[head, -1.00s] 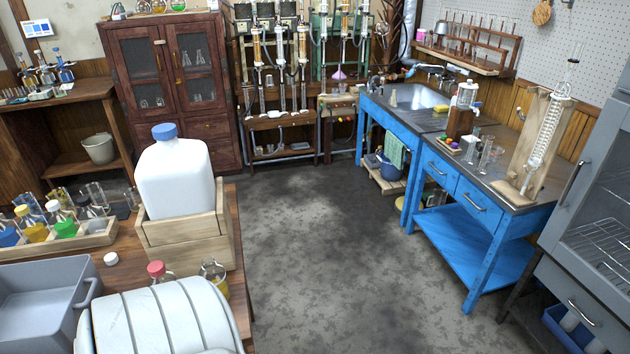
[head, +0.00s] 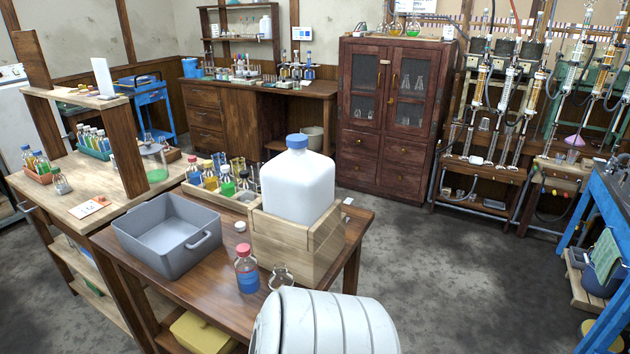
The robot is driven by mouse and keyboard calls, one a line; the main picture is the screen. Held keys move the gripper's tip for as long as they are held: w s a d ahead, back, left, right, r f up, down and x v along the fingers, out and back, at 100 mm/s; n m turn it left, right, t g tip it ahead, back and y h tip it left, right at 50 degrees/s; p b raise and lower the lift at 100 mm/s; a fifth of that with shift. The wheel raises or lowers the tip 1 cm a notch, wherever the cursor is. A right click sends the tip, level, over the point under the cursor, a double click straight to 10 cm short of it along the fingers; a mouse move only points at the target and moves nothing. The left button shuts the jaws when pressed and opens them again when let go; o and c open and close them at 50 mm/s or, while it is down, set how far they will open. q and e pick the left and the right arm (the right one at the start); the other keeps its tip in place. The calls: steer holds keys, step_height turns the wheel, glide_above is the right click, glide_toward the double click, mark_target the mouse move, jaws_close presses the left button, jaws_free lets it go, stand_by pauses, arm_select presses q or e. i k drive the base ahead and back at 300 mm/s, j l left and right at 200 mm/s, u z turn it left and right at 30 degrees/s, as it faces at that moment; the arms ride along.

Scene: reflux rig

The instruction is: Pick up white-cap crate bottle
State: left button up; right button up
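The white-cap bottle (head: 228,187) appears to be the one with green contents, in the wooden crate (head: 238,204) on the brown table. Its cap is small and pale at this distance. Bottles with other cap colours stand close beside it in the crate, including one with yellow contents (head: 210,181). The crate's right end is partly hidden behind a wooden box (head: 290,245) that holds a big white jug (head: 298,188) with a blue cap. Neither of my grippers is in view.
A grey tub (head: 150,239) stands in front of the crate. A red-capped bottle (head: 246,272), a glass flask (head: 281,278) and a small white object (head: 240,226) are on the table (head: 190,290). A bench with a wooden shelf stands left. Floor (head: 400,250) is clear to the right.

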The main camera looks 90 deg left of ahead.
mark_target(281, 277)
steer(key=i+u, duration=0.15)
steer(key=u, duration=0.3)
steer(key=i+u, duration=0.2)
steer(key=u, duration=0.3)
steer(key=i+l+u, duration=0.1)
steer(key=u, duration=0.35)
steer(key=i+l+u, duration=0.15)
steer(key=u, duration=0.35)
steer(key=i+l, duration=0.05)
